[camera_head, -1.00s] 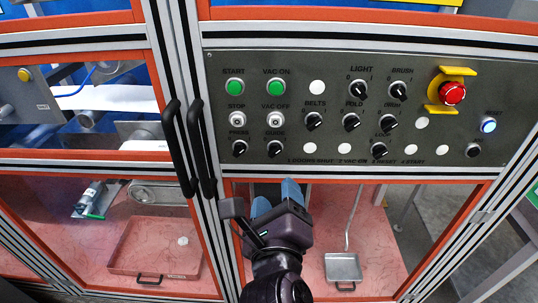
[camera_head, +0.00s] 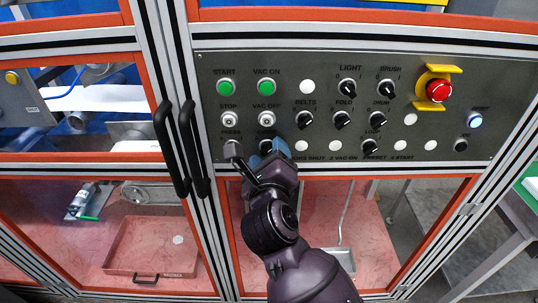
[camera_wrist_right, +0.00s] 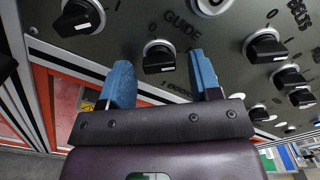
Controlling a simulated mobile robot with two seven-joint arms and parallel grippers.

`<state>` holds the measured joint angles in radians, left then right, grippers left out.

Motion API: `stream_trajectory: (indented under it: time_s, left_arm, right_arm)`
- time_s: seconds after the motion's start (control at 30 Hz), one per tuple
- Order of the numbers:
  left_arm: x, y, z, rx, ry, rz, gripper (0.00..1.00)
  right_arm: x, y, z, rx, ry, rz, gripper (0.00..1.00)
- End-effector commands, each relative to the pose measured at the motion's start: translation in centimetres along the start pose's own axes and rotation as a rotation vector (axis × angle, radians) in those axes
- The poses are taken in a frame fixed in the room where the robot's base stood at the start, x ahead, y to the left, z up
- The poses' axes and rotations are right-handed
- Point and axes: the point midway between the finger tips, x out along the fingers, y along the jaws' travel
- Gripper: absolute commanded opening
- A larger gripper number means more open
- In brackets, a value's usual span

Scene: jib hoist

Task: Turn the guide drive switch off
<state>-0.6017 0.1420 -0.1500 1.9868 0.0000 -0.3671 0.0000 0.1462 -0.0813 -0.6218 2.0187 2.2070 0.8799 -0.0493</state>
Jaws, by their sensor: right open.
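The guide drive switch (camera_wrist_right: 158,57) is a black rotary knob with a white mark, on the grey control panel under the label GUIDE. It shows between the fingers in the right wrist view; I cannot surely tell its setting. In the head view my gripper covers most of it. My right gripper (camera_head: 270,148) is open at the panel's lower left, its blue fingers on either side of the knob. The right wrist view shows a gap between knob and each finger (camera_wrist_right: 161,80). My left gripper is not in view.
The press knob (camera_wrist_right: 80,17) is close on the left. Other knobs, such as the belts knob (camera_head: 305,119), sit to the right. Green start (camera_head: 226,87) and vac on buttons are above. A red emergency stop (camera_head: 439,91) is far right. Black door handles (camera_head: 178,150) stand at left.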

Motion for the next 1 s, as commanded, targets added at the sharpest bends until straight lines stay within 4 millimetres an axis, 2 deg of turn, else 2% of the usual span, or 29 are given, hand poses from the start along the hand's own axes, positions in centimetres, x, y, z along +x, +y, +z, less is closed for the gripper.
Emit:
stream_trajectory:
  time_s: [0.17, 0.2, 0.5, 0.77, 1.0]
  left_arm:
    - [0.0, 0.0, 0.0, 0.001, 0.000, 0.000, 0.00]
    - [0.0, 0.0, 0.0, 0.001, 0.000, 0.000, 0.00]
    - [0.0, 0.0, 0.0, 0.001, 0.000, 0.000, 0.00]
    - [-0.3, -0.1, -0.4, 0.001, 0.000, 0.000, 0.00]
    - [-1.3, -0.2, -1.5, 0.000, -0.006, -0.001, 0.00]
  right_arm:
    - [0.0, 0.0, 0.0, 0.000, 0.000, 0.000, 0.57]
    - [0.0, 0.0, 0.0, 0.000, 0.000, 0.000, 0.54]
    - [0.0, 0.0, 0.0, 0.000, 0.000, 0.000, 0.08]
    - [0.0, -0.1, 0.1, -0.025, 0.000, 0.000, 0.08]
    - [0.0, -0.3, 0.2, -0.143, 0.001, 0.002, 0.08]
